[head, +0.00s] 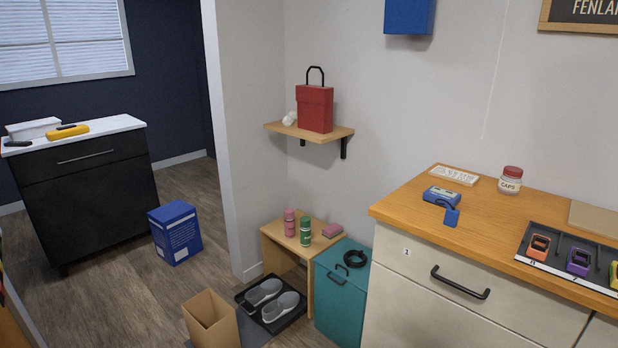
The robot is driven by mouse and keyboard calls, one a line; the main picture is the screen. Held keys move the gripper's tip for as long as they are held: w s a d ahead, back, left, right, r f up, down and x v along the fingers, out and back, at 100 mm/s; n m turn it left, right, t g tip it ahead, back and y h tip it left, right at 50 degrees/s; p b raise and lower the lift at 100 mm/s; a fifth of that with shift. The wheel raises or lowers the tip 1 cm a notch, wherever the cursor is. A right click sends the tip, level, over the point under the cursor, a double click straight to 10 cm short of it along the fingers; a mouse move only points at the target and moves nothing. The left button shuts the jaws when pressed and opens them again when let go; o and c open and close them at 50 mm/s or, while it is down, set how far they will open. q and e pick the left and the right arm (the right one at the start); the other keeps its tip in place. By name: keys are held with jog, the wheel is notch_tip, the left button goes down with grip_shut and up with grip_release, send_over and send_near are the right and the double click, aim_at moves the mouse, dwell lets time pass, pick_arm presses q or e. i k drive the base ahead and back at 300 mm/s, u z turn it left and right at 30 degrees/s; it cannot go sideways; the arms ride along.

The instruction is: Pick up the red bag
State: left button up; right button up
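The red bag (315,109) stands upright on a small wooden wall shelf (340,133) near the middle of the head view. It is boxy, with a black loop handle (316,72) on top. A small white object (290,118) sits just left of it on the shelf. Neither of my grippers shows in this view.
Below the shelf stand a small wooden table (271,232) with bottles, a teal box (335,305), a shoe tray (246,298) and an open cardboard box (212,322). A wood-topped drawer counter (400,205) fills the right. Floor (115,290) is open at left, near a blue box (176,233).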

aim_at(315, 103)
jog(key=z, duration=0.3)
jog(key=i, duration=1.45)
jog(key=u, duration=0.4)
